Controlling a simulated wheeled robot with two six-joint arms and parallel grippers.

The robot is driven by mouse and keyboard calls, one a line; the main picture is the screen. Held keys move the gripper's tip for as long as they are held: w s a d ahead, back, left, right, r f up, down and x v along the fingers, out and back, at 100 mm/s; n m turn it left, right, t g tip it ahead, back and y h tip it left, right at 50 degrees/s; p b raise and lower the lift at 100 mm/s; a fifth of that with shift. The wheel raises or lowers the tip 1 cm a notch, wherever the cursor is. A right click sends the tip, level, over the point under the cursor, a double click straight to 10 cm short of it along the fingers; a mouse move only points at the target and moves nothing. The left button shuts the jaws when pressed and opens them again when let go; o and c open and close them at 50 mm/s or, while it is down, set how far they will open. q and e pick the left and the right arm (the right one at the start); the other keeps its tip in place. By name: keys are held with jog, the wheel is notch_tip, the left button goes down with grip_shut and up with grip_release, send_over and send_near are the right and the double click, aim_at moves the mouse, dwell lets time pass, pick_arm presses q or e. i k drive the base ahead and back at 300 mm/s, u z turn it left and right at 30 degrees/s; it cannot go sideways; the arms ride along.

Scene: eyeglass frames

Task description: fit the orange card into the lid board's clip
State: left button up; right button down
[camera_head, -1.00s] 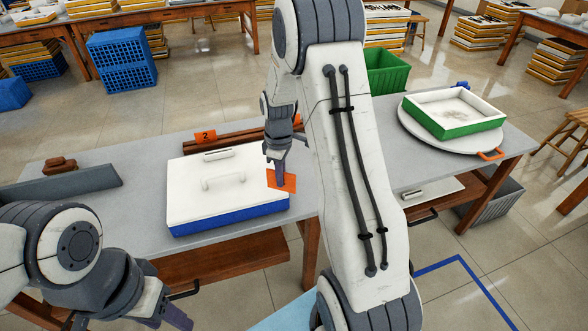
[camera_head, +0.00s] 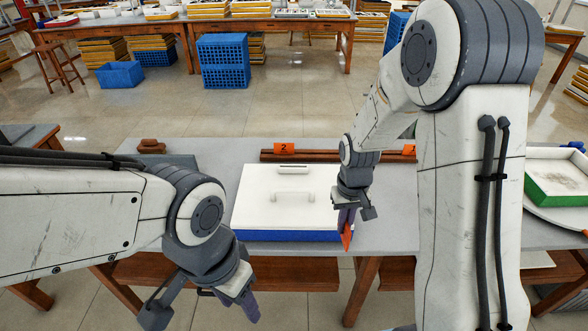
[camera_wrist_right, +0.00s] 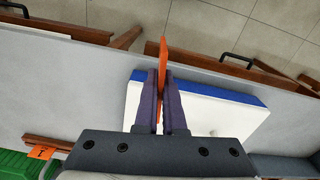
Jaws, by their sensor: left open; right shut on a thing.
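The white lid board (camera_head: 258,190) lies flat on a blue box (camera_head: 290,236) on the grey table. A slim clip-like bar (camera_head: 294,169) is near its far edge, and a raised handle (camera_head: 292,196) is nearer its middle. My right gripper (camera_head: 347,218) is shut on the orange card (camera_head: 347,237) at the lid's near right corner. In the right wrist view the card (camera_wrist_right: 163,55) stands nearly edge-on between the fingers and sticks out past their tips. The lid (camera_wrist_right: 215,115) is below. My left gripper (camera_head: 238,302) is open and empty, in front of the table's near edge.
A wooden rail (camera_head: 340,155) with orange number tags (camera_head: 284,148) lies behind the box. A green-sided white tray (camera_head: 565,178) is at the right. Bare table (camera_head: 390,215) shows right of the box.

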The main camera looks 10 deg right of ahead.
aim_at(293, 172)
jog(key=i, duration=0.9)
jog(key=u, duration=0.75)
